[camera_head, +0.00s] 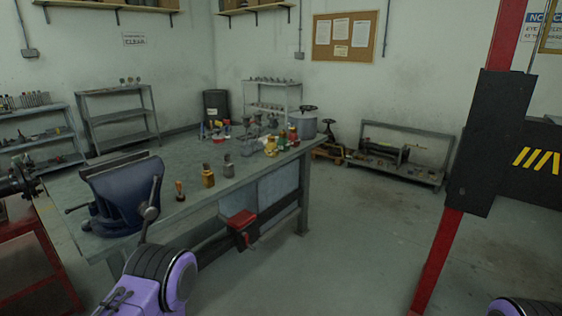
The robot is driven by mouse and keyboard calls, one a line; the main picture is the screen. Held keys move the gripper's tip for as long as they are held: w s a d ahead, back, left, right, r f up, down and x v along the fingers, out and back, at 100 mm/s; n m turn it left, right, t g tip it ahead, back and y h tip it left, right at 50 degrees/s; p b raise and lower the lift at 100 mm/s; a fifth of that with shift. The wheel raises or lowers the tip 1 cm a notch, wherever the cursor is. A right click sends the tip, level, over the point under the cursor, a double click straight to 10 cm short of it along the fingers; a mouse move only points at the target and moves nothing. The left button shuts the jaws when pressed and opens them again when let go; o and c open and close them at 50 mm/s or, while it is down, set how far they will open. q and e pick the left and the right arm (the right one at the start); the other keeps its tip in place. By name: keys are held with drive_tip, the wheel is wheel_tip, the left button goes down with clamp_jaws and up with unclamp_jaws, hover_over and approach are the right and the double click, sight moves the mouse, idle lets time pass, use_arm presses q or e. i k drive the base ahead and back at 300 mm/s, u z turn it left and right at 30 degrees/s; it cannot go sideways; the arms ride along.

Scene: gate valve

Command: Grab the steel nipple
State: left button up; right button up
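The steel nipple cannot be singled out with certainty among the small fittings on the workbench (160,162). A grey steel-coloured fitting (228,166) stands upright near the bench's front edge. Left of it stand a brass-yellow fitting (207,176) and a small piece with an orange-brown top (180,190). More small fittings, some red or yellow, stand further back. Purple and black parts of my arms show at the bottom left and bottom right corner. Neither gripper's fingers can be seen.
A large blue vise (122,195) sits on the bench's near left end. A red-topped piece (241,219) juts from the bench front. A grey pot (303,125) stands at the far end. A red post with a black box (487,145) rises at right. The middle floor is clear.

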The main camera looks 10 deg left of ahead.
sight(228, 170)
drive_tip(key=z, duration=0.45)
drive_tip(key=i, duration=2.05)
drive_tip(key=u, duration=1.2)
drive_tip(key=i, duration=0.8)
drive_tip(key=u, duration=0.85)
